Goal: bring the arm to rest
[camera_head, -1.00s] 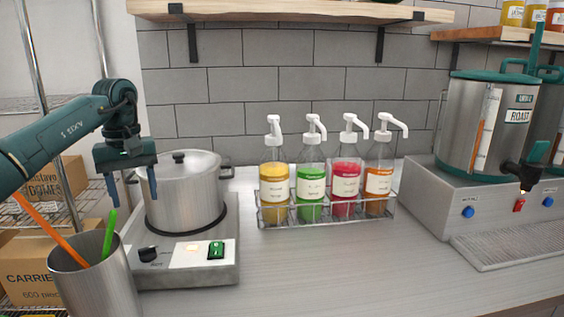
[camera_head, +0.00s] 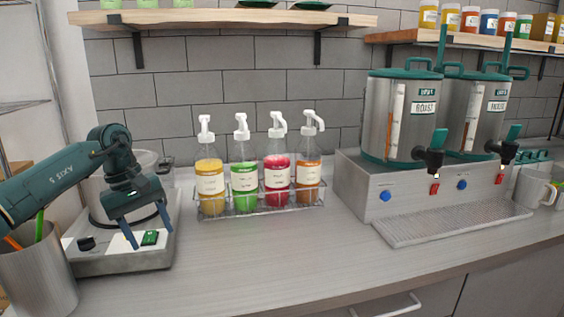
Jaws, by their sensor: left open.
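My left gripper (camera_head: 151,232) comes in from the left and hangs over the front of the hot plate (camera_head: 110,262), near its green switch (camera_head: 149,237). Its two blue fingers point down and are apart, with nothing between them. The arm hides much of the steel pot (camera_head: 97,200) behind it. My right gripper is not in view.
A steel cup (camera_head: 38,277) with straws stands below my left arm. A wire rack (camera_head: 262,212) of several syrup pump bottles stands at the wall. Two urns (camera_head: 397,118) stand on a dispenser base at the right. The counter's front middle (camera_head: 250,262) is clear.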

